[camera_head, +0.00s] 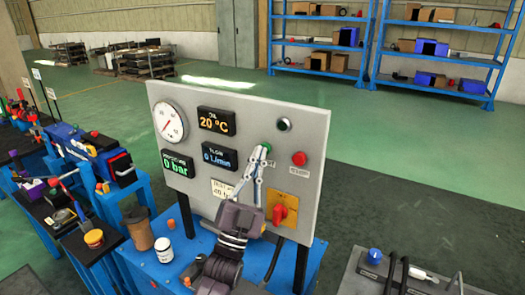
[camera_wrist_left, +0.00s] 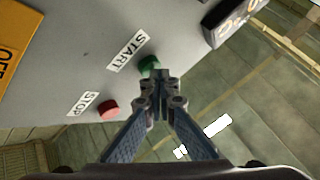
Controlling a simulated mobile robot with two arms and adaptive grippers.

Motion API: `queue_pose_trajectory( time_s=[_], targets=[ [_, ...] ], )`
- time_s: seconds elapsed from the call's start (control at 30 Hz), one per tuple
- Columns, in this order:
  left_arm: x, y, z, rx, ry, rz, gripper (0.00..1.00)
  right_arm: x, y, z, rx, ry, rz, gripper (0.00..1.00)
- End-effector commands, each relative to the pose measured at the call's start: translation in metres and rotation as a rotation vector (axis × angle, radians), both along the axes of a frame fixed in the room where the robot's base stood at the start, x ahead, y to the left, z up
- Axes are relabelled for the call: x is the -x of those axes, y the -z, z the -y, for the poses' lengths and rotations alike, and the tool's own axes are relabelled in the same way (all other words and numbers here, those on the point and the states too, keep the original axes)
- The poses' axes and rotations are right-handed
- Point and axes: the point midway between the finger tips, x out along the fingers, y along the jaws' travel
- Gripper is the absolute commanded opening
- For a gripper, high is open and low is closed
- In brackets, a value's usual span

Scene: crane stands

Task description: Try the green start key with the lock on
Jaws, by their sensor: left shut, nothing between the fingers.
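The green start key (camera_head: 266,148) is on the upright grey panel (camera_head: 318,122), partly covered by my fingertips. In the left wrist view the green key (camera_wrist_left: 149,65) shows beside the START label, just beyond the fingertips. My left gripper (camera_head: 261,156) is shut and empty, with its tips at the key; I cannot tell whether they press it. The wrist view shows the closed tips (camera_wrist_left: 161,78) too. My right gripper is not in view.
A red stop button (camera_head: 299,159) is right of the key. A gauge (camera_head: 168,122) and displays, reading 20 °C, 0 L/min and 0 bar, are on the panel's left. A white jar (camera_head: 164,250) and brown cup (camera_head: 138,229) stand on the blue bench.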

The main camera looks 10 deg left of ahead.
Motion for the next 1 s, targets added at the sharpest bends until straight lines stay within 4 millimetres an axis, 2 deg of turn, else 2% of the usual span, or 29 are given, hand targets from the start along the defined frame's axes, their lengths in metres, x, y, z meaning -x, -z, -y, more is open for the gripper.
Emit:
queue_pose_trajectory(
  time_s=[0.33, 0.73, 1.0],
  targets=[
    [0.015, 0.0, -0.007, -0.001, -0.001, -0.001, 0.0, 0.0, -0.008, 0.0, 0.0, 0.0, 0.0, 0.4],
    [0.019, 0.0, -0.008, -0.001, 0.0, -0.001, 0.0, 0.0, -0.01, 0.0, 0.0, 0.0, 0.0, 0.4],
    [0.043, -0.001, -0.018, -0.001, -0.001, -0.002, 0.0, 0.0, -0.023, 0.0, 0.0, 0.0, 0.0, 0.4]
  ],
)
